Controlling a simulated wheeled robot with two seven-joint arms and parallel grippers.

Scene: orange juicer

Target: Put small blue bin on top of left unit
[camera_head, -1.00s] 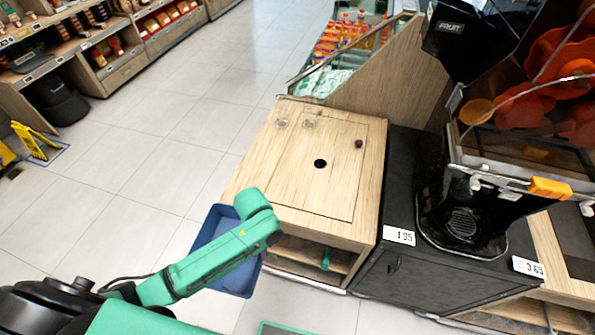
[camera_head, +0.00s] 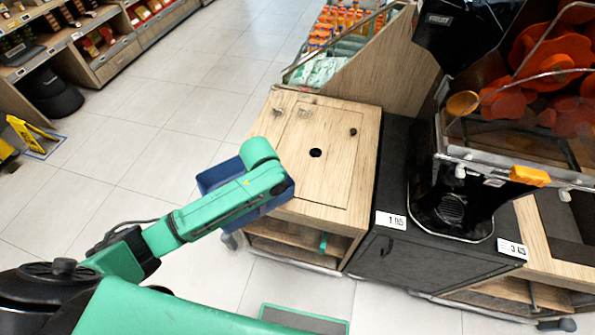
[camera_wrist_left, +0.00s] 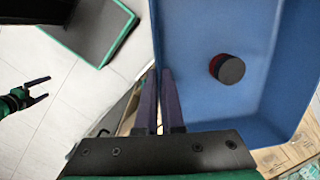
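The small blue bin (camera_head: 213,180) is in the air at the left front edge of the left unit (camera_head: 292,168), a light wooden cabinet with a dark hole in its top. My left arm covers much of the bin in the head view. In the left wrist view my left gripper (camera_wrist_left: 158,76) is shut on a side wall of the bin (camera_wrist_left: 195,105). A round dark and red object (camera_wrist_left: 227,69) shows inside the bin. My right gripper (camera_wrist_left: 40,90) shows at the left of the wrist view, fingers apart and empty; it is not in the head view.
A black juicer (camera_head: 455,200) stands on the dark cabinet (camera_head: 405,255) right of the left unit. A sloped wooden panel (camera_head: 385,65) and a bottle display (camera_head: 335,35) are behind it. The unit's top is clear. A green-edged panel (camera_head: 303,321) is low in front.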

